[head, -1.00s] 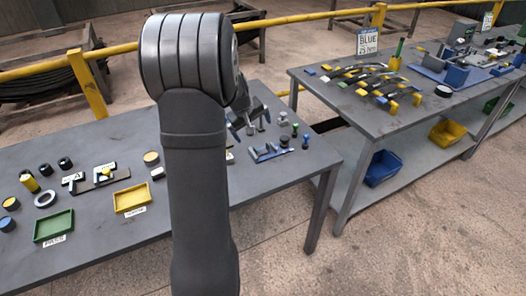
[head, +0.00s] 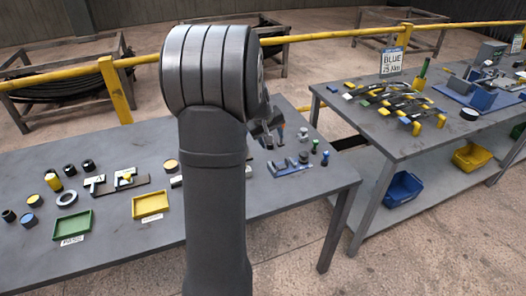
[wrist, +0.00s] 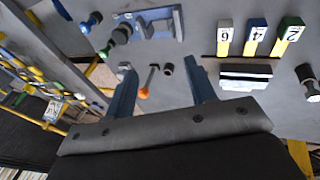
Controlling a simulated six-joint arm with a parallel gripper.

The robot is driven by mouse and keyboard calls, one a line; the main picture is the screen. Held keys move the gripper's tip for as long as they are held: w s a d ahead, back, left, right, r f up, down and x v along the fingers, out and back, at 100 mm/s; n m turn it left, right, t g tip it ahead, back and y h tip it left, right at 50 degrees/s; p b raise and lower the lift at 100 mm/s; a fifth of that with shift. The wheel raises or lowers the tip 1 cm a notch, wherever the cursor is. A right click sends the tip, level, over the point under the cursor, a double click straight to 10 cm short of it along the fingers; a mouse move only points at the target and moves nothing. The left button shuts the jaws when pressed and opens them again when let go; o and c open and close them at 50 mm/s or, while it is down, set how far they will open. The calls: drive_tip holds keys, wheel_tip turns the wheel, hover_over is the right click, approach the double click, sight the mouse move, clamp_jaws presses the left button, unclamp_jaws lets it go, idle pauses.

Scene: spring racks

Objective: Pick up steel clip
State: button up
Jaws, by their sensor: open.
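My gripper (wrist: 162,68) is open over the near table, its two fingers apart with nothing held between them. In the head view my gripper (head: 268,138) shows partly behind my arm. Between and beyond the fingers in the wrist view are a thin grey piece with an orange end (wrist: 146,91) and a small dark cylinder (wrist: 167,69). A small light grey piece (wrist: 125,66) sits at the left fingertip. I cannot tell for certain which of these small pieces is the steel clip.
A blue-grey fixture (wrist: 155,24) lies beyond the fingers; it also shows in the head view (head: 290,167). Numbered blocks (wrist: 256,38) and a black-and-white block (wrist: 245,76) lie to the right. Green (head: 76,227) and yellow (head: 151,206) trays stand at the table's left.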

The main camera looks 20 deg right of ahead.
drive_tip(key=m+g+y, duration=0.2)
drive_tip(key=m+y, duration=0.2)
drive_tip(key=m, duration=1.4)
hover_over(279, 165)
drive_tip(key=s+a, duration=0.2)
drive_tip(key=a, duration=0.1)
wheel_tip(279, 165, down, 9)
drive_tip(key=shift+w+f, duration=0.1)
drive_tip(key=shift+w, duration=0.05)
drive_tip(key=f, duration=0.5)
drive_tip(key=shift+w, duration=0.2)
clamp_jaws()
